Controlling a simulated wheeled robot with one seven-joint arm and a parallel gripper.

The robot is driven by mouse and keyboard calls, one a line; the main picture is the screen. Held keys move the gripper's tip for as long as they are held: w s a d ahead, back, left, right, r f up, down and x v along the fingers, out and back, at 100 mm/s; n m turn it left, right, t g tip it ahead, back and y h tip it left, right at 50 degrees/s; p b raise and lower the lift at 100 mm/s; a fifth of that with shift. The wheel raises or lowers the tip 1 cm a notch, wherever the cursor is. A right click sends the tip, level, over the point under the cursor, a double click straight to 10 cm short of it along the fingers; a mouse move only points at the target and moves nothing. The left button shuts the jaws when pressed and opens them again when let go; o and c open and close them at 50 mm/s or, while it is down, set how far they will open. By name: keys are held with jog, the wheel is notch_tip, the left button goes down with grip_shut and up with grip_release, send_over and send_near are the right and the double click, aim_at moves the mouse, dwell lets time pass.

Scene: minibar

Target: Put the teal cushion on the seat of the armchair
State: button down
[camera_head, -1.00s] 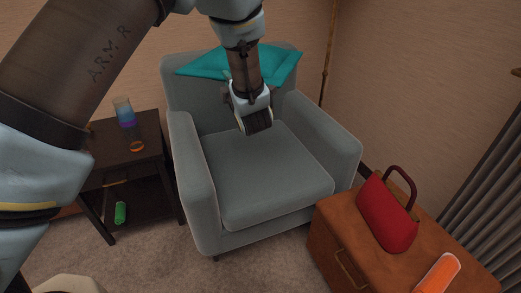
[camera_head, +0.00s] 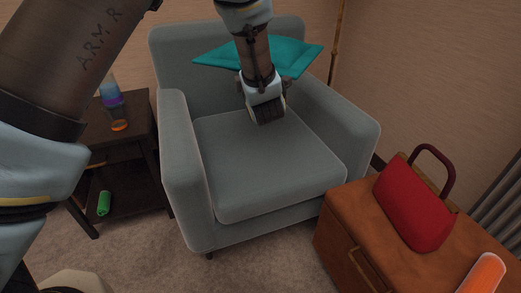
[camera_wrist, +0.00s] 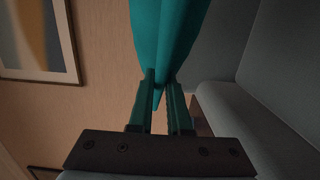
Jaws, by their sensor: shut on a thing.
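The teal cushion (camera_head: 293,57) is held in the air above the grey armchair (camera_head: 255,160), in front of its backrest. My gripper (camera_wrist: 160,95) is shut on a corner or edge of the cushion, which rises between the two fingers in the wrist view (camera_wrist: 168,35). In the head view my wrist and arm hide the middle of the cushion, and the fingertips are hidden. The armchair's seat (camera_head: 270,165) is bare. The cushion appears apart from the seat.
A dark side table (camera_head: 125,145) with a colourful lamp (camera_head: 112,92) stands left of the armchair; a green can (camera_head: 104,203) is on its lower shelf. A brown cabinet (camera_head: 335,235) at the right bears a red handbag (camera_head: 415,205) and an orange object (camera_head: 482,275).

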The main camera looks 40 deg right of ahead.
jog(key=b, duration=1.6)
send_over(248, 166)
notch_tip(248, 166, down, 22)
notch_tip(248, 166, down, 10)
jog(key=b, duration=0.2)
jog(key=shift+a+f+b, duration=0.1)
jog(key=shift+f+b, duration=0.1)
jog(key=shift+b, duration=0.15)
jog(key=shift+f, duration=0.25)
jog(key=c, duration=0.9)
grip_release()
jog(key=shift+r, duration=0.1)
jog(key=shift+o, duration=0.2)
jog(key=shift+r, duration=0.2)
jog(key=p+v, duration=0.2)
jog(key=v, duration=1)
jog(key=shift+f, duration=0.1)
